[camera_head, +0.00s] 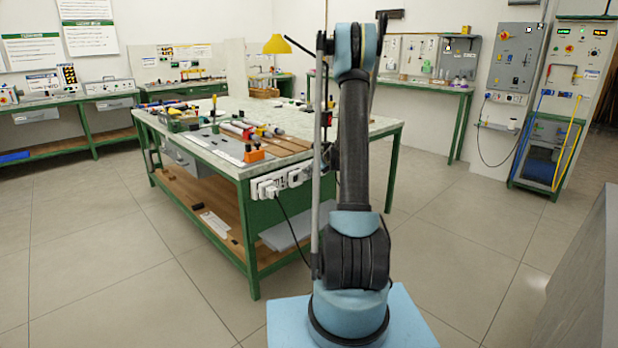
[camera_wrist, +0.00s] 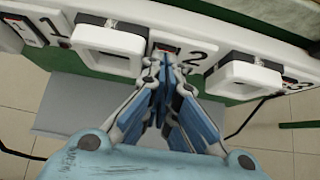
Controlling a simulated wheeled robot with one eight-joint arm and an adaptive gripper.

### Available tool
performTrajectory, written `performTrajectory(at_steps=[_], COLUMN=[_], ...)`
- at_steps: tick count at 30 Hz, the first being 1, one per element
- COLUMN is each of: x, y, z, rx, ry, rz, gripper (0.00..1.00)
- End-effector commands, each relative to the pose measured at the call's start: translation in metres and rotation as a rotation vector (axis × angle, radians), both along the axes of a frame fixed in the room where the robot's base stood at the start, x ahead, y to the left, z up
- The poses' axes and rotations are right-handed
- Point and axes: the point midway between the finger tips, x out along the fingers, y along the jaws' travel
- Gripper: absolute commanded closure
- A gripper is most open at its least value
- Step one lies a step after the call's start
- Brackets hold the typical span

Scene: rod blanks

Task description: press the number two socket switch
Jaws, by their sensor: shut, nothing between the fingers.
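The white socket strip (camera_wrist: 135,62) runs across the top of the wrist view, with printed numbers 1, 2 and 3. The number two switch (camera_wrist: 166,47) is a small dark piece with some red, left of the printed 2 (camera_wrist: 198,58). My gripper (camera_wrist: 165,60) is shut and empty, its fingertips right at the lower side of this switch and partly covering it. I cannot tell whether they touch it. In the head view the strip shows on the workbench's end (camera_head: 270,187); my gripper is hidden there behind my arm.
White plugs (camera_wrist: 108,40) and (camera_wrist: 243,77) sit on either side of the number two switch. The number one switch (camera_wrist: 28,32) and number three switch (camera_wrist: 290,81) lie further out. A black cord (camera_head: 290,225) hangs from the strip.

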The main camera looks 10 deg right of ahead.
Motion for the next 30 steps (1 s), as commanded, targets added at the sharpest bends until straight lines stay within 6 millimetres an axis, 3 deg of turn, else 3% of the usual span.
performTrajectory(at_steps=[17,24,30], x=[-0.002,-0.021,-0.036], y=[-0.001,-0.014,-0.024], z=[0.006,0.009,0.033], rx=[0.001,0.0,0.0], ry=[0.0,0.001,0.001], rz=[0.001,0.006,0.009], gripper=[1.0,1.0,1.0])
